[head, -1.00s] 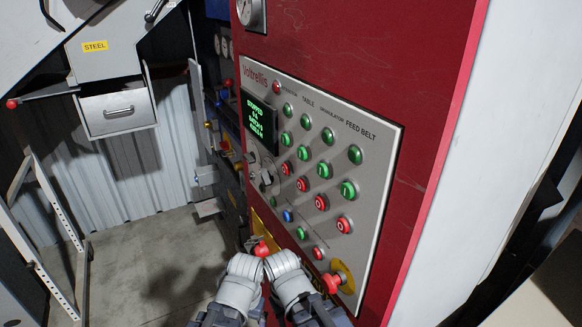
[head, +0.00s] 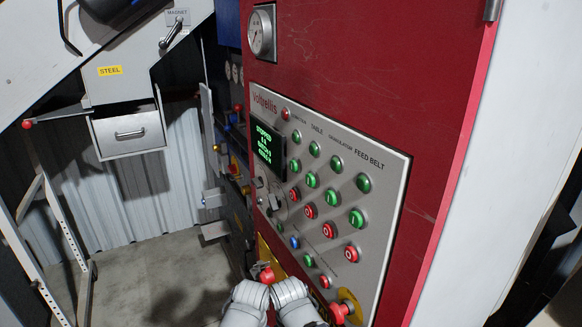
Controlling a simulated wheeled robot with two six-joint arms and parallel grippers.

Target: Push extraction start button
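The grey control panel (head: 382,275) is on the red machine cabinet. The extraction column is at its left, under a partly legible label. There the green start button (head: 295,165) sits below a green lamp (head: 297,137) and above a red stop button (head: 293,194). The dark display (head: 267,146) reads "STOPPED" in green. My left gripper (head: 250,293) and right gripper (head: 290,291) show as rounded grey shapes side by side at the bottom edge, below the panel's button rows and apart from the start button. Their fingers cannot be made out.
A red knob (head: 267,275) is just above my grippers. A red mushroom button on a yellow base (head: 350,304) is at the panel's lower right. A steel drawer (head: 130,133) and a white frame (head: 62,225) stand left. The floor between is clear.

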